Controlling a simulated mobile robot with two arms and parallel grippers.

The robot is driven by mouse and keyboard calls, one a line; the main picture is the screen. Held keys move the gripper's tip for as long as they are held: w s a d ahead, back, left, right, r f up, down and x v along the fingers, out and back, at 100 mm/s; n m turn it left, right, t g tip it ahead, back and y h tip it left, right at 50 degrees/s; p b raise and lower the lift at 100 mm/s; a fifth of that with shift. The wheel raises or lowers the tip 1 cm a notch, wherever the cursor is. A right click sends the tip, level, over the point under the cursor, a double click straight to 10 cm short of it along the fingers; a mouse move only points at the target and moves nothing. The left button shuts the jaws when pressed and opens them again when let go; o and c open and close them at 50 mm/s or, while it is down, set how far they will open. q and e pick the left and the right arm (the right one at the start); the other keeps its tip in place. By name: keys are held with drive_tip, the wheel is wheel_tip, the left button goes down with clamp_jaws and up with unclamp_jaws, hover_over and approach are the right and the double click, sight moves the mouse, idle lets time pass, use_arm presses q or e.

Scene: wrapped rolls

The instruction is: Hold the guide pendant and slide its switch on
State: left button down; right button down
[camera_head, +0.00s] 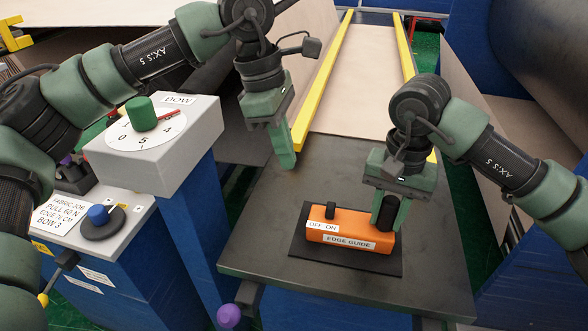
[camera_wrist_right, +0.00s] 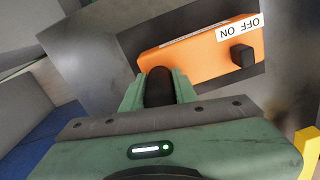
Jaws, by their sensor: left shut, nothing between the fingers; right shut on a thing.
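The guide pendant (camera_head: 345,233) is an orange box labelled EDGE GUIDE, lying on a dark mat on the grey table. Its small black switch (camera_head: 330,211) stands by the OFF ON label at the left end; I cannot tell which side it is at. My right gripper (camera_head: 386,214) is shut on the black grip (camera_head: 388,208) at the pendant's right end. The right wrist view shows this grip (camera_wrist_right: 159,88) between the fingers, and the switch (camera_wrist_right: 242,55) apart from them. My left gripper (camera_head: 287,160) is shut and empty, above the table, behind and left of the switch.
A grey BOW dial box (camera_head: 153,145) with a green knob stands left on a blue post. Further left is a panel with a blue knob (camera_head: 99,215). A purple ball (camera_head: 229,316) is at the table's front left. Bare table (camera_head: 262,235) surrounds the mat (camera_head: 385,263).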

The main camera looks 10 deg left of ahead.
drive_tip(key=shift+s+a+f, duration=0.1)
drive_tip(key=shift+f, duration=0.2)
drive_tip(key=c, duration=1.3)
unclamp_jaws()
drive_tip(key=shift+o, duration=1.4)
drive_tip(key=shift+a, duration=0.15)
drive_tip(key=shift+w, duration=0.2)
drive_tip(key=shift+r, duration=0.15)
